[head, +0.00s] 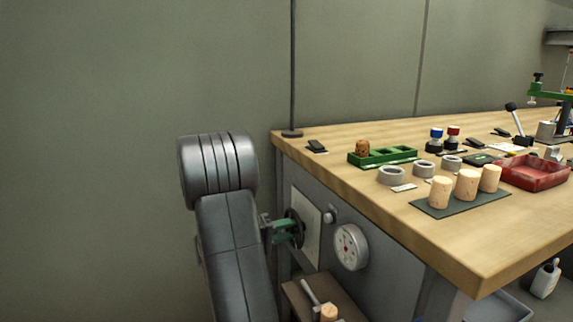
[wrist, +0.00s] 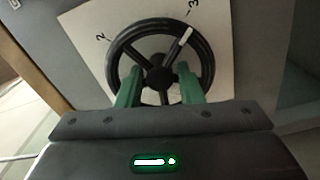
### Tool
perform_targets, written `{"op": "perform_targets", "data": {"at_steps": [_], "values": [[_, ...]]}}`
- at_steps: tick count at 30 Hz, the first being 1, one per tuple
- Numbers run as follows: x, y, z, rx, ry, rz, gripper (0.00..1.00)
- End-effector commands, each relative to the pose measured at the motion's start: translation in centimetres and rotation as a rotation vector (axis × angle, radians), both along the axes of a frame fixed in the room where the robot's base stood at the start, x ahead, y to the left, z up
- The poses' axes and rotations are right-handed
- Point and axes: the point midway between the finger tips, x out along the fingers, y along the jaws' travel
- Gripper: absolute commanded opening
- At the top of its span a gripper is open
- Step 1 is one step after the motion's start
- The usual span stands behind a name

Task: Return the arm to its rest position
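My gripper (head: 283,230) is at the side of the workbench, in front of a black handwheel (head: 296,226). In the wrist view, its two green fingers (wrist: 159,76) stand apart, with the wheel's hub showing between them and nothing held. The fingers overlap the lower part of the handwheel (wrist: 116,50); whether they touch it I cannot tell. The wheel's white mark points near the "3" on the white plate (wrist: 222,60). My grey arm rises at the left of the head view.
The workbench (head: 500,235) carries three corks (head: 466,185) on a dark mat, a green tray (head: 385,157) with a brown cork, grey rings and a red tray (head: 530,174). A round dial (head: 350,247) is beside the wheel. A cork (head: 328,312) shows below. Left is open floorless wall space.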

Motion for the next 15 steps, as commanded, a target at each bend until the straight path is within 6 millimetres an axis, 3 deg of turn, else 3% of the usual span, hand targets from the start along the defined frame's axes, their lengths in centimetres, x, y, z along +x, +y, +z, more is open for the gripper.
{"op": "perform_targets", "data": {"at_steps": [15], "values": [[0.01, 0.0, 0.06, -0.165, 0.398, 0.0, 0.34]]}}
